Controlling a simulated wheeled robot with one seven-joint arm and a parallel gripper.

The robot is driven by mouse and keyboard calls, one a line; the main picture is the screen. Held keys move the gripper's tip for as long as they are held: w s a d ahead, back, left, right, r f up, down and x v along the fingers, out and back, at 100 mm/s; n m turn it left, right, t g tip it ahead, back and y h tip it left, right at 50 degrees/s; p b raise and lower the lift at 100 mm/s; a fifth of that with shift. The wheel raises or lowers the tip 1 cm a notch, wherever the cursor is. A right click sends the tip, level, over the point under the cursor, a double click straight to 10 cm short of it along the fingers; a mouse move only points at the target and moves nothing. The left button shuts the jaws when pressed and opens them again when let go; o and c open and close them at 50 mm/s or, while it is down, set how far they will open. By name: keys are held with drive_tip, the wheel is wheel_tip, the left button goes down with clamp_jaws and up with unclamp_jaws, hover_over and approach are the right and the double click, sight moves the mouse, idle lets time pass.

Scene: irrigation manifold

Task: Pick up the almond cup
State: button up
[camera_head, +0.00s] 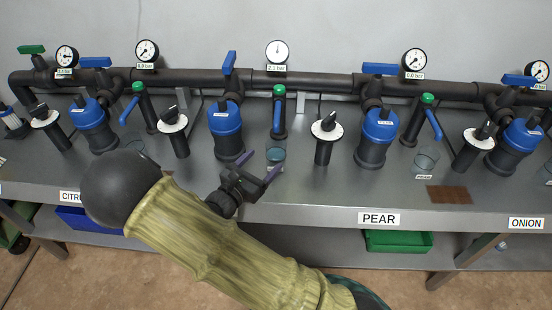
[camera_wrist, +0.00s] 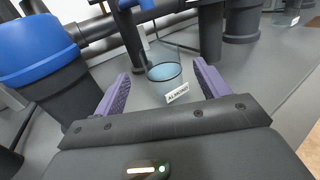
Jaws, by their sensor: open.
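The almond cup (camera_wrist: 166,78) is a small clear cup with bluish contents. It stands upright on the grey bench, with a white ALMOND label (camera_wrist: 177,93) at its front. In the head view the cup (camera_head: 276,155) is just beyond my gripper (camera_head: 259,176). In the wrist view my gripper (camera_wrist: 160,85) is open, with one purple finger to each side of the cup's near side. The cup looks to be between or just past the fingertips; I cannot tell whether either finger touches it.
A blue-topped filter (camera_head: 226,130) stands left of the cup, and a black dial post (camera_head: 324,140) stands right. A green-capped tap (camera_head: 279,112) is behind it. Another cup (camera_head: 426,161) is farther right, by a brown patch (camera_head: 449,194). The bench's front edge (camera_head: 330,212) runs below.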

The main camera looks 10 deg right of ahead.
sight(270, 154)
drive_tip(key=shift+x, duration=0.95)
drive_tip(key=x, duration=0.5)
drive_tip(key=shift+d+b, duration=0.1)
drive_tip(key=shift+b, duration=0.25)
drive_tip(key=c, duration=1)
